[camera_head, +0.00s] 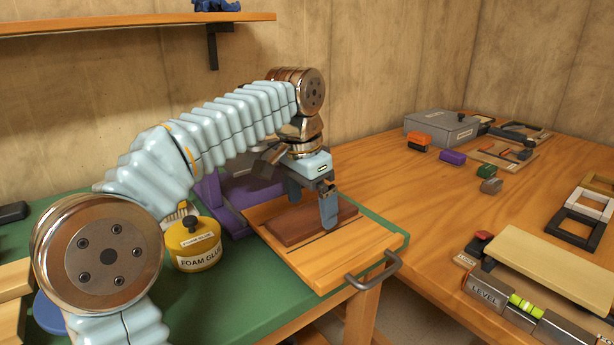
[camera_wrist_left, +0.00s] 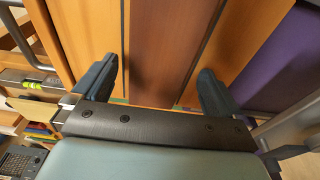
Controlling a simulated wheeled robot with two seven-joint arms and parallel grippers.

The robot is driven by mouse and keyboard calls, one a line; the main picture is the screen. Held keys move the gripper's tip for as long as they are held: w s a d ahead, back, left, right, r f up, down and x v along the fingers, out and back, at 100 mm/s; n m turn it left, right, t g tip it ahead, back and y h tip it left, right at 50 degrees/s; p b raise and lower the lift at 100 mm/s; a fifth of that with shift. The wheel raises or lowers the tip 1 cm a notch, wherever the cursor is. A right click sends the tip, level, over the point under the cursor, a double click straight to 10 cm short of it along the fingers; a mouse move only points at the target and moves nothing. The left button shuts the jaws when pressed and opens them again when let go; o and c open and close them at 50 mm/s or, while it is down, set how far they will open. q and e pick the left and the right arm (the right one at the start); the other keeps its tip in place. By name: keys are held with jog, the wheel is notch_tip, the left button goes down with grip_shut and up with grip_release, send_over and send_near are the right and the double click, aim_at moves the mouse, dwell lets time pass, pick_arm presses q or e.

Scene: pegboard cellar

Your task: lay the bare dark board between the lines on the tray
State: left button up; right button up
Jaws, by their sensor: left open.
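The dark brown board (camera_head: 292,228) lies flat on the wooden tray (camera_head: 325,272). A thin dark line shows on the tray just in front of the board in the head view; the board's far side is partly hidden by my gripper. In the left wrist view the board (camera_wrist_left: 165,45) runs between the fingers, with orange tray wood on both sides and a dark line near it. My left gripper (camera_head: 311,203) is open above the board, one finger to each side. It also shows in the wrist view (camera_wrist_left: 155,88). Its contact with the board is unclear. My right gripper is out of view.
A yellow foam glue pot (camera_head: 194,246) stands left of the tray on the green top. A purple stand (camera_head: 222,205) is close behind the tray. The tray's metal handle (camera_head: 378,271) faces front right. The right-hand bench holds a level (camera_head: 490,292), a grey box (camera_head: 440,129) and frames.

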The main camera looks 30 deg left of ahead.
aim_at(303, 219)
pick_arm(q)
notch_tip(303, 219, up, 11)
jog(key=s, duration=0.1)
jog(key=shift+s+a+f+p, duration=0.15)
jog(key=shift+s+a+p, duration=0.15)
jog(key=shift+p, duration=0.15)
jog(key=shift+c, duration=0.3)
dwell(0.7)
